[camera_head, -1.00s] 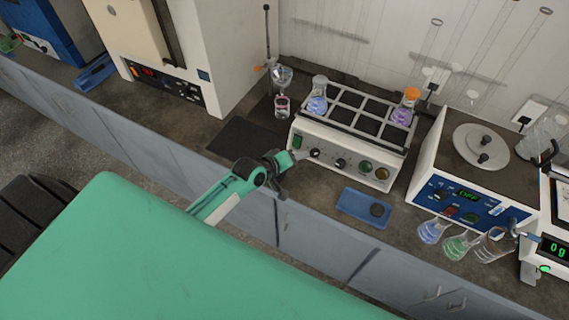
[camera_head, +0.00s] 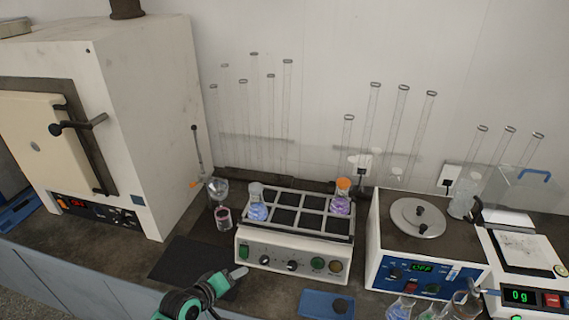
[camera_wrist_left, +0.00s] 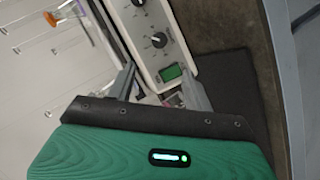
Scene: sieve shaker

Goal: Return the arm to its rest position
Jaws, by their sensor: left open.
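My left gripper (camera_head: 238,274) comes in low at the front of the shaker, its tip just below and left of the panel's lower left corner. In the left wrist view its two fingers (camera_wrist_left: 159,72) are apart with nothing held between them. The shaker (camera_head: 290,262) is a white box with several knobs and a rack on top. Its panel (camera_wrist_left: 150,35) lies just beyond the fingers, with a green rectangular switch (camera_wrist_left: 171,72) near the right finger. I cannot tell whether the gripper touches it. My right gripper is not in view.
The rack holds a blue flask (camera_head: 257,210) and a purple flask with an orange stopper (camera_head: 342,203). A dark mat (camera_head: 190,262) lies left of the gripper, a blue tray (camera_head: 318,303) to the right. A white device reading OFF (camera_head: 425,280) and a furnace (camera_head: 150,130) flank the shaker.

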